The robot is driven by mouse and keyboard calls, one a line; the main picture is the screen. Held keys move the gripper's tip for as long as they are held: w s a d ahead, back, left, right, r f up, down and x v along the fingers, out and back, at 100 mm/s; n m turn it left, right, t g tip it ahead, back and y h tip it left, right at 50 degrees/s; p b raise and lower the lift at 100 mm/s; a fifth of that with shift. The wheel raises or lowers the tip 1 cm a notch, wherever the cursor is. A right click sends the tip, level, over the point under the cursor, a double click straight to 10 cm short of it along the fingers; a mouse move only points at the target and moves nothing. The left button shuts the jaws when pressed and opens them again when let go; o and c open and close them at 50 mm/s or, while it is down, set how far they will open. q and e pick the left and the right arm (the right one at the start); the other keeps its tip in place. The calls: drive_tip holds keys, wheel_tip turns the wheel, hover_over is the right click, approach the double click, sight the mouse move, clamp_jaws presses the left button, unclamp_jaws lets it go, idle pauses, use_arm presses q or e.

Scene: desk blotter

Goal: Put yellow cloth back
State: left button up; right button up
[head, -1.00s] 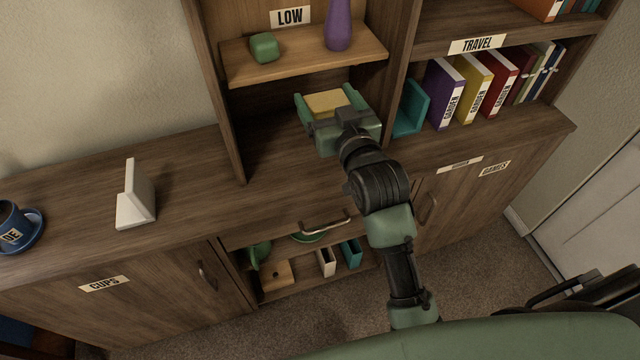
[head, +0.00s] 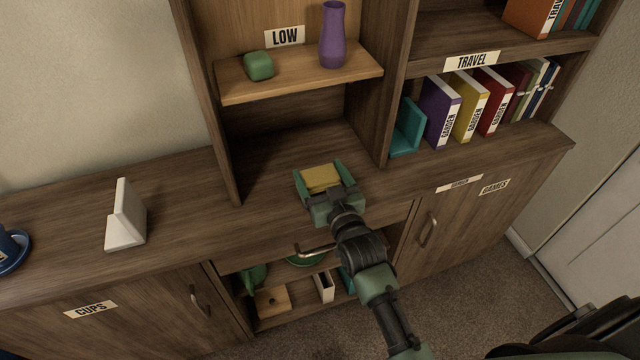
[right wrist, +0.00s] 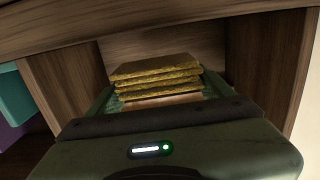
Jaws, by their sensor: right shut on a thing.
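The yellow cloth (head: 321,178) is a folded stack held between the fingers of my right gripper (head: 323,180). The gripper is shut on it, above the front of the wooden counter, below the shelf labelled LOW. In the right wrist view the cloth (right wrist: 156,75) shows as several folded layers between the fingers of the gripper (right wrist: 158,92). I cannot tell whether the cloth touches the counter. My left gripper is not in view.
The LOW shelf (head: 290,80) holds a green block (head: 258,66) and a purple vase (head: 333,36). A teal bookend (head: 408,128) and several books stand at right. A white bookend (head: 126,218) stands on the left counter. Counter space (head: 275,150) under the shelf is clear.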

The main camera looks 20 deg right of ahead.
sight(320, 184)
drive_tip(key=shift+f, duration=1.6)
drive_tip(key=shift+f, duration=0.15)
drive_tip(key=o, duration=1.1)
drive_tip(key=shift+s, duration=0.15)
drive_tip(key=s, duration=0.7)
drive_tip(key=s+r, duration=0.1)
drive_tip(key=s, duration=0.3)
drive_tip(key=shift+s+d, duration=0.3)
drive_tip(key=shift+s, duration=0.05)
